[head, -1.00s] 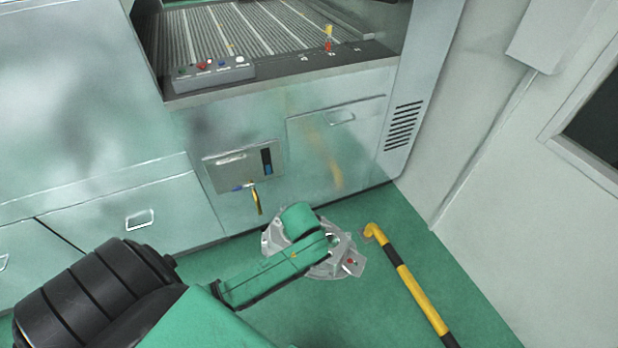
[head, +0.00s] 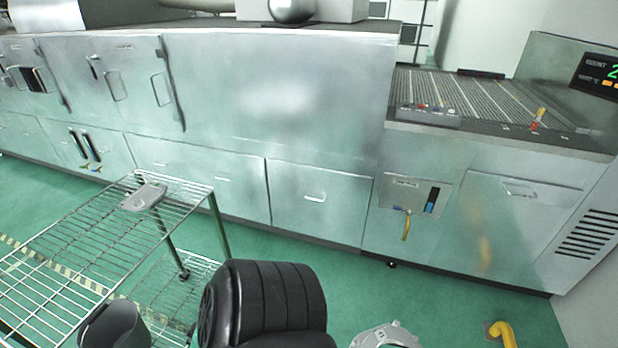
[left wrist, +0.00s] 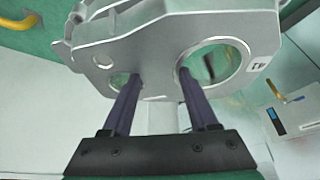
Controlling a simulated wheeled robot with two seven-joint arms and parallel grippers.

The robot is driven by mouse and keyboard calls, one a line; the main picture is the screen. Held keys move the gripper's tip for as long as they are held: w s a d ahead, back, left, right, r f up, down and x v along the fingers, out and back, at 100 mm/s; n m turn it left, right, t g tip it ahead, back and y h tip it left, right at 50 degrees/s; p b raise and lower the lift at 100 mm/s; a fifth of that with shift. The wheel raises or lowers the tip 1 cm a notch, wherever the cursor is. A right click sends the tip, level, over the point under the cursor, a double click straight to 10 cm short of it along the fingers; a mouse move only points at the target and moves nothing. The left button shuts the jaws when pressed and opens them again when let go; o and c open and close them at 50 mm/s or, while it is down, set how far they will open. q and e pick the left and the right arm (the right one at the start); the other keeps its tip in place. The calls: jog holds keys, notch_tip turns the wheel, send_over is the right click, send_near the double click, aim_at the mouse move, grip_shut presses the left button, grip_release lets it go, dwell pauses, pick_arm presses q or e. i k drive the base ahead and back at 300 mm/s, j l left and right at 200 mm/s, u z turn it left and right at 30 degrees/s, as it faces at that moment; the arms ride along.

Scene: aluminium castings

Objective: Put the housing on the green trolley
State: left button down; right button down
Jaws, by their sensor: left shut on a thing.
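The housing is a silver-grey casting with round openings. In the left wrist view the housing (left wrist: 185,28) fills the top. My left gripper (left wrist: 158,78) has a dark finger at each of two openings and is shut on the metal between them. In the head view only the top of the housing (head: 385,335) shows at the bottom edge; the gripper is out of that view. A wire-shelf trolley (head: 75,240) with greenish posts stands at the left, left of the housing. My right gripper is not in view.
A small grey metal part (head: 143,196) lies on the trolley's upper shelf near its far corner; the rest of the visible shelf is mostly bare. A long steel machine (head: 280,100) runs behind. A yellow pipe (head: 503,333) stands at bottom right. Green floor lies between.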

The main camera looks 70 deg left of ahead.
aim_at(75, 261)
jog(key=k+l+u, duration=0.15)
jog(key=u, duration=3.6)
